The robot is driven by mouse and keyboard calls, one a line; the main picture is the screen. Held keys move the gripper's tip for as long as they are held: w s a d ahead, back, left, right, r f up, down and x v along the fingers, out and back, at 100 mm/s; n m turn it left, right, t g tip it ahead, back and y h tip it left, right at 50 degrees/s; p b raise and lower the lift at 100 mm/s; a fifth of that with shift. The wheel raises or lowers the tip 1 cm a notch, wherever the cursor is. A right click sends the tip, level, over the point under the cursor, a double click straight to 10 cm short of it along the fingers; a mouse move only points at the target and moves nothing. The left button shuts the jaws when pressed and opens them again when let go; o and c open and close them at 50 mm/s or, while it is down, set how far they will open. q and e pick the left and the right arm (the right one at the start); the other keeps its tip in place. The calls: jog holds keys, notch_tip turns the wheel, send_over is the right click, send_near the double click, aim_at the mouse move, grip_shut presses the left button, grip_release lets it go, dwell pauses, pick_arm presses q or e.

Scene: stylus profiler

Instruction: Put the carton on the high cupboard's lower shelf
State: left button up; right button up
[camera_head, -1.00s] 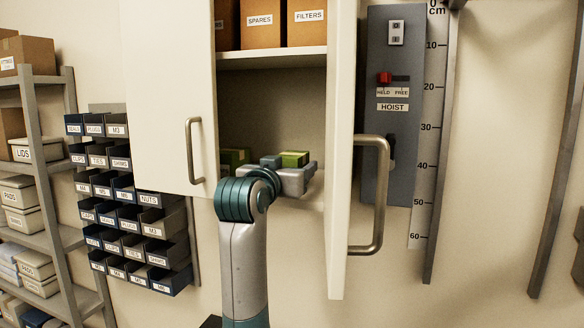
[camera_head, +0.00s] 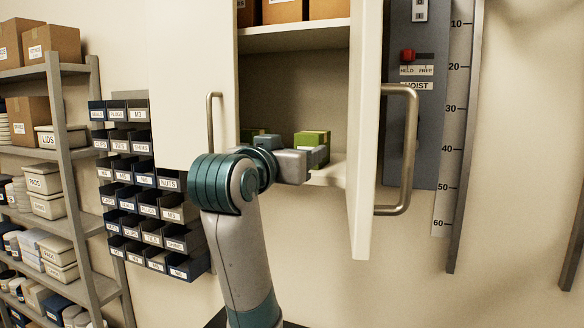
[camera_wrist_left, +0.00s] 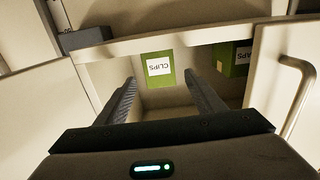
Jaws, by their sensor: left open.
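The green carton (camera_head: 312,142), labelled CLIPS, is at the level of the high cupboard's lower shelf (camera_head: 330,172), near the open right door. My gripper partly hides its base. In the left wrist view the carton (camera_wrist_left: 158,68) appears with its label upside down, ahead of and between the finger lines. My left gripper (camera_head: 288,155) is in front of the shelf, its fingers apart. The wrist view shows the fingers (camera_wrist_left: 160,92) spread, with nothing held between them. My right gripper is not in view.
Another green carton (camera_wrist_left: 232,58) stands on the shelf, left of the first in the head view. The cupboard's right door (camera_head: 364,130) with its handle (camera_head: 412,150) stands open. Brown boxes (camera_head: 285,10) fill the upper shelf. Bins (camera_head: 150,205) hang at left.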

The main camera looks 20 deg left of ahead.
pick_arm(q)
jog(key=shift+s, duration=1.05)
